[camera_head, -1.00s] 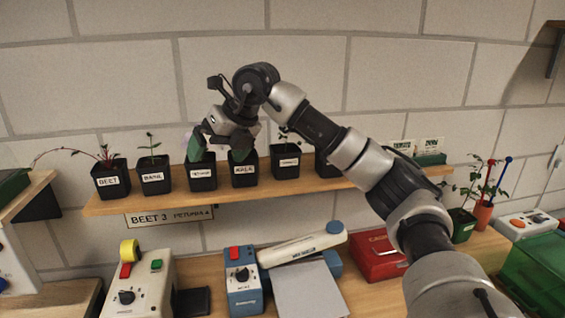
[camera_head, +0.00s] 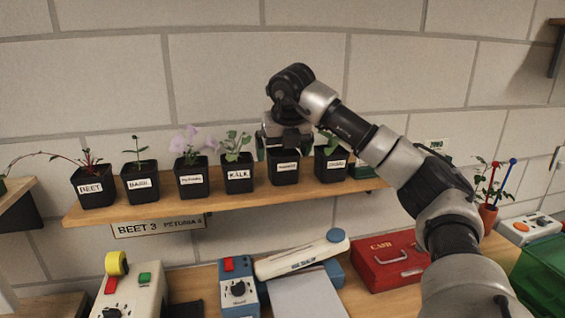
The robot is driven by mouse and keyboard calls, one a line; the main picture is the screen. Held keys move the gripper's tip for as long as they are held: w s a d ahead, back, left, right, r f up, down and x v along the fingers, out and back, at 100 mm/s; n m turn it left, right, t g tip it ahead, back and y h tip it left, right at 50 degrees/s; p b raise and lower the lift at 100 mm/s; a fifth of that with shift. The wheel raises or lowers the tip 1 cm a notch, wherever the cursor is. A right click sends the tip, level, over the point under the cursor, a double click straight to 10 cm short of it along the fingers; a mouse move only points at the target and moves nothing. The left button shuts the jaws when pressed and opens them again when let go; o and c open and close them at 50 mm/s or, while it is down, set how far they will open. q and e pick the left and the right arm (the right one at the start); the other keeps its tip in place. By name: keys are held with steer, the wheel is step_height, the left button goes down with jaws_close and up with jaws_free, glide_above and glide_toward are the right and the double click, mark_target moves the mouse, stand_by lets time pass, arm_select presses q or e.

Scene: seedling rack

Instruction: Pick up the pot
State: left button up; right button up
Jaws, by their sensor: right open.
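A row of black pots stands on a wooden wall shelf (camera_head: 235,204). From the left they are the BEET pot (camera_head: 92,195), the BASIL pot (camera_head: 140,188), a pot with pale purple flowers (camera_head: 193,184), the KALE pot (camera_head: 238,180), a pot with an unreadable label (camera_head: 284,175) and another labelled pot (camera_head: 330,172). My right gripper (camera_head: 288,143) is open and directly over the unreadable-label pot, hiding its plant and upper part. I cannot tell whether it touches the pot. My left gripper is not in view.
On the bench stand a white device (camera_head: 130,292), a blue device (camera_head: 239,290), a white-and-blue device (camera_head: 300,257) and a red box (camera_head: 385,262). A terracotta pot (camera_head: 488,217) is at the right.

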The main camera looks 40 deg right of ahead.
steer(key=shift+x, duration=1.25)
steer(key=shift+s, duration=0.1)
steer(key=c, duration=1.1)
steer(key=shift+o, duration=0.2)
